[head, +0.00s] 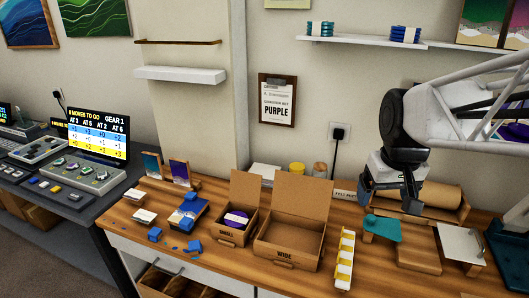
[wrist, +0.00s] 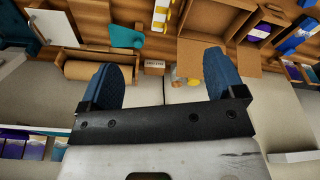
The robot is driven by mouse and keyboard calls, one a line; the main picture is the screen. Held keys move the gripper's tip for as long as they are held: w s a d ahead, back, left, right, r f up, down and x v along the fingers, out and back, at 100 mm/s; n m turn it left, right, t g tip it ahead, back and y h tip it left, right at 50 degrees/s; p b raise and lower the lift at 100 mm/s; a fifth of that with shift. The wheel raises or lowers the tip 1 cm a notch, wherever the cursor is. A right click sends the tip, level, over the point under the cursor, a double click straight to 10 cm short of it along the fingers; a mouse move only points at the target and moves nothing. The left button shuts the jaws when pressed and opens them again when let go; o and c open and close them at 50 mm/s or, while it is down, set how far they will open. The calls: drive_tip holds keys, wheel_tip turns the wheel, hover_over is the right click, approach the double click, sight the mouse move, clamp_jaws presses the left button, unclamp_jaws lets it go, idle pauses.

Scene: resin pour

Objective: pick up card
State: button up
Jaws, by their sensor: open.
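Two small stacks that look like white cards lie at the bench's left end, a front one (head: 144,216) and a back one (head: 152,196). I cannot tell which item is the task's card. A small printed card-like label (head: 345,195) stands behind the wide box; it seems to show between the fingers in the wrist view (wrist: 154,65). My gripper (head: 412,204) is at the right, above the bench near a teal piece (head: 384,228), far from the white stacks. In the wrist view my gripper (wrist: 160,82) has its blue fingers wide apart with nothing between them.
An open small box (head: 229,235) holding purple discs and an open wide box (head: 287,253) stand mid-bench. A white-and-yellow strip (head: 344,262) lies right of them. A brown roll (head: 430,195) and a white plate (head: 459,244) are at right. A clipboard reading PURPLE (head: 277,101) hangs behind.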

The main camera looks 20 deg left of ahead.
drive_tip(key=w+a+f+n, duration=0.1)
drive_tip(key=w+a+n, duration=0.1)
drive_tip(key=w+a, duration=0.55)
drive_tip(key=w+a+n, duration=0.2)
drive_tip(key=w+a, duration=0.2)
drive_tip(key=a, duration=0.7)
drive_tip(key=w+a+f+n+g, duration=0.1)
drive_tip(key=w+a+f+n, duration=0.15)
drive_tip(key=a, duration=0.75)
drive_tip(key=w+a+f+n, duration=0.1)
drive_tip(key=a+f, duration=0.2)
drive_tip(key=a, duration=0.6)
drive_tip(key=n+g, duration=0.1)
drive_tip(key=n, duration=0.5)
approach(144, 215)
drive_tip(key=shift+a, duration=0.2)
drive_tip(key=shift+f, duration=0.1)
drive_tip(key=shift+f, duration=1.25)
